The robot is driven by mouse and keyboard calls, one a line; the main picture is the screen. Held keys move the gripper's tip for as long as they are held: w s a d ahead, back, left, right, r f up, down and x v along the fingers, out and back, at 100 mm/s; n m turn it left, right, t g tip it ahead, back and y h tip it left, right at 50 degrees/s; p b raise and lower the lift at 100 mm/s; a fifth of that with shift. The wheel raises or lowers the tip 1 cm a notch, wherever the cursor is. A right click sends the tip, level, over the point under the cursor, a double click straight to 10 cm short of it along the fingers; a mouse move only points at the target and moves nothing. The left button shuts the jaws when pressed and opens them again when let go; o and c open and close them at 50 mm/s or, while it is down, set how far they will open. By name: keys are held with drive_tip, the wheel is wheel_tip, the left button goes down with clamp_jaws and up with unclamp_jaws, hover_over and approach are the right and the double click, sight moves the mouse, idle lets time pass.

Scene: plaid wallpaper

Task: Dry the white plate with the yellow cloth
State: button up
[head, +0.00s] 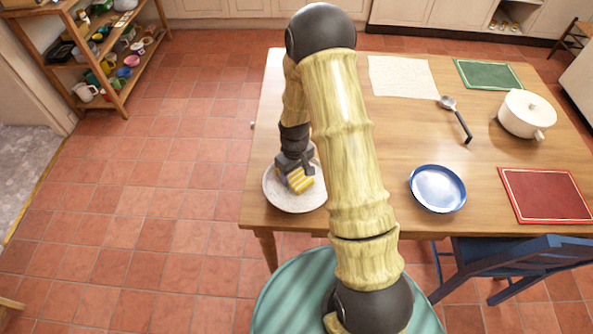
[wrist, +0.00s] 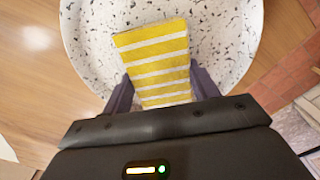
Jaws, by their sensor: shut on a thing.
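The white plate (head: 283,200) lies near the left edge of the wooden table. In the wrist view the plate (wrist: 240,30) is white with dark speckles. The yellow cloth (wrist: 152,60) has white stripes and sits between my fingers, over the plate. In the head view the cloth (head: 301,182) shows below my gripper (head: 294,172). My gripper (wrist: 160,92) is shut on the cloth, with a finger on each side of it. I cannot tell whether the cloth touches the plate. My arm hides part of the table right of the plate.
A blue plate (head: 437,188), a ladle (head: 457,120), a lidded white pot (head: 526,114), a red mat (head: 546,195), a green mat (head: 488,74) and a pale cloth (head: 403,77) lie on the table (head: 400,130). A blue chair (head: 520,255) stands at the near side.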

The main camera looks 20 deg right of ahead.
sight(299, 185)
drive_tip(key=shift+s+a+r, duration=0.1)
drive_tip(key=shift+s+a, duration=0.1)
drive_tip(key=shift+a, duration=0.55)
drive_tip(key=shift+s, duration=0.1)
drive_tip(key=shift+s+a, duration=0.25)
drive_tip(key=shift+s, duration=0.8)
drive_tip(key=shift+s+d+f, duration=0.25)
drive_tip(key=shift+s+d, duration=0.6)
drive_tip(key=shift+d, duration=0.1)
